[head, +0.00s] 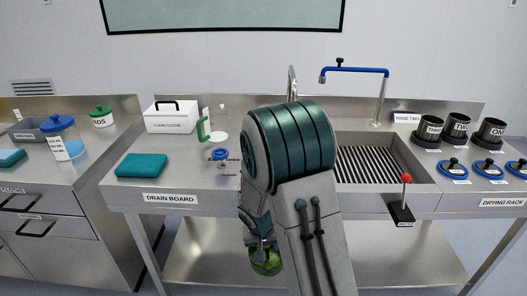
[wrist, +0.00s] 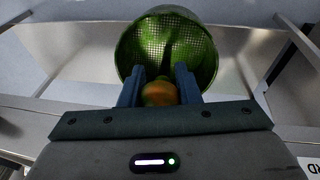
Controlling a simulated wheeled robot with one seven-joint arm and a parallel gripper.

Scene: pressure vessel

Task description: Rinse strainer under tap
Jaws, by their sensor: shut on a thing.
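My gripper (wrist: 160,88) is shut on the strainer (wrist: 190,38), a round mesh basket with a green look and an orange-brown part between the fingers. In the head view the strainer (head: 267,262) hangs low in front of the counter's front edge, below my arm, partly hidden by the gripper. The tap (head: 352,70) has a blue spout and stands behind the sink (head: 385,160), up and to the right of the strainer. A red-knobbed lever (head: 406,180) on a black base sits at the sink's front edge.
The drain board (head: 170,198) holds a teal cloth (head: 141,165), a white box (head: 171,117) and a green-handled item (head: 202,129). Black cups (head: 430,128) and blue lids (head: 453,167) stand at right. A side counter (head: 60,180) is at left. My arm hides the sink's left part.

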